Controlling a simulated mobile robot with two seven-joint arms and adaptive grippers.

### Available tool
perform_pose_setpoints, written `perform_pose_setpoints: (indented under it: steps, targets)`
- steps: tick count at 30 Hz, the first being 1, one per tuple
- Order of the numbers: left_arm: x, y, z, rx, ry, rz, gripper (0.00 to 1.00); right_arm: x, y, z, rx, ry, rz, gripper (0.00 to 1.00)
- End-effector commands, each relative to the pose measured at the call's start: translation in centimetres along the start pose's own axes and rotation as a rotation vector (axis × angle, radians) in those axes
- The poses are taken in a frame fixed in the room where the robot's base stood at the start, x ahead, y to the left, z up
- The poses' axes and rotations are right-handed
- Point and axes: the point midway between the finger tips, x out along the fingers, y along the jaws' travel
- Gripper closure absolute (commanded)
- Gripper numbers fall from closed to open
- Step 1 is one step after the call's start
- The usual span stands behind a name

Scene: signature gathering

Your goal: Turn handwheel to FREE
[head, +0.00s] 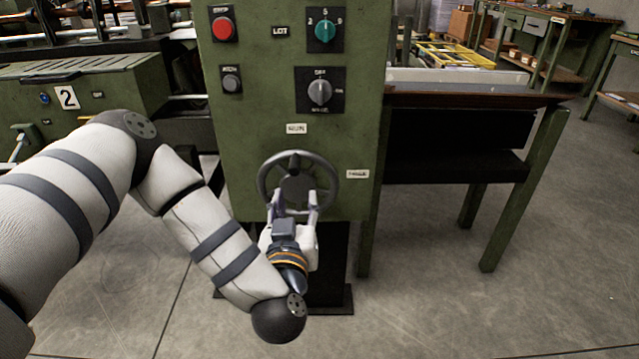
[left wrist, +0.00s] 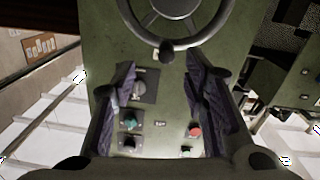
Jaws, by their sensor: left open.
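The dark handwheel (head: 333,191) is on the lower front of the green machine panel. A "RUN" label (head: 296,128) is above it and a "FREE" label (head: 357,174) is to its right. My left gripper (head: 295,194) is in front of the wheel's lower part, fingers apart and pointing at it. In the left wrist view the wheel (left wrist: 207,34) is at the top, seen upside down, and its dark knob (left wrist: 166,51) shows between the spread fingers (left wrist: 160,68). I cannot tell whether the fingers touch the wheel. My right gripper is not in view.
A table (head: 470,99) stands right of the panel. The floor (head: 430,310) in front is clear.

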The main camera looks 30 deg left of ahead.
Motion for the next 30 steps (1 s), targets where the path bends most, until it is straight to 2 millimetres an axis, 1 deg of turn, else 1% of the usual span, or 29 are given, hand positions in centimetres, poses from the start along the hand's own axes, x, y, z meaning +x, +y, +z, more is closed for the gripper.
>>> perform_pose_setpoints:
  steps: [2, 5, 8, 12, 15, 18, 22, 29, 30]
  targets:
    - [0.6, -0.6, -0.8, -0.003, 0.034, -0.03, 0.59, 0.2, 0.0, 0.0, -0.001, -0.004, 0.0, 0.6]
    - [1.9, -0.7, -1.3, -0.005, 0.046, -0.039, 0.59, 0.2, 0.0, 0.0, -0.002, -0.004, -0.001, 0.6]
    - [4.2, -0.8, -1.4, -0.006, 0.047, -0.038, 0.59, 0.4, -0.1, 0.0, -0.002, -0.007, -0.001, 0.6]
    - [7.8, -0.9, -1.4, -0.005, 0.043, -0.036, 0.59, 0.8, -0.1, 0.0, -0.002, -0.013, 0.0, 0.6]
    - [10.0, -1.0, -1.4, -0.004, 0.042, -0.035, 0.59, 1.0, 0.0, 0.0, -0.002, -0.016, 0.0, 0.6]
    - [11.5, -1.0, -1.4, -0.004, 0.04, -0.033, 0.59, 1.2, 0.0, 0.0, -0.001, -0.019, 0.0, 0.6]
    - [12.5, -0.9, -1.5, -0.005, 0.039, -0.031, 0.59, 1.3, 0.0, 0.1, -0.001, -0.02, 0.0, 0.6]
    - [12.6, -0.9, -1.6, -0.005, 0.038, -0.03, 0.59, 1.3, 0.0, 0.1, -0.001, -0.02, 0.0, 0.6]
    - [12.6, -0.9, -1.6, -0.005, 0.038, -0.03, 0.66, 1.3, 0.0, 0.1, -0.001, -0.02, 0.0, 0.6]
